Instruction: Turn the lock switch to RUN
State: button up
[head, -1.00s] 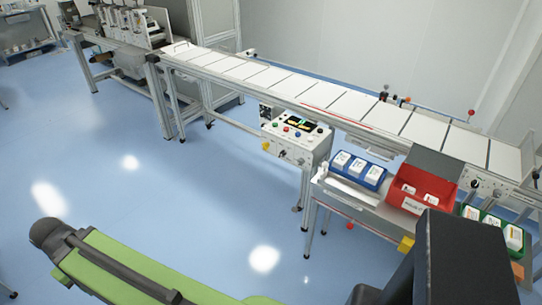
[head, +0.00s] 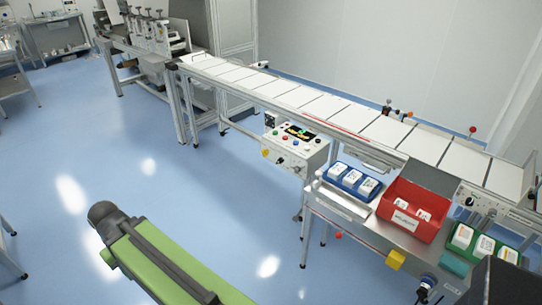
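A control box (head: 295,148) hangs under the near side of the conveyor in the head view, with a small screen and several coloured buttons on its sloped top. Its front face carries a yellow part (head: 265,153) at the left and small dark knobs (head: 281,160). Which one is the lock switch, its labels and its position are too small to tell. Another dark knob (head: 470,201) is on a panel at the conveyor's right end. My green arm link crosses the bottom left, well apart from the control box. My gripper's fingers do not show.
The conveyor (head: 315,104) runs from the machine at back left to the right edge. A side table below it holds a blue bin (head: 350,190), a red bin (head: 412,232) and a green bin (head: 465,259). The blue floor (head: 190,190) is open before the control box.

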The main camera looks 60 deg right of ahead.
aim_at(265, 151)
jog(key=z, duration=0.4)
jog(key=i, duration=1)
jog(key=u, duration=0.15)
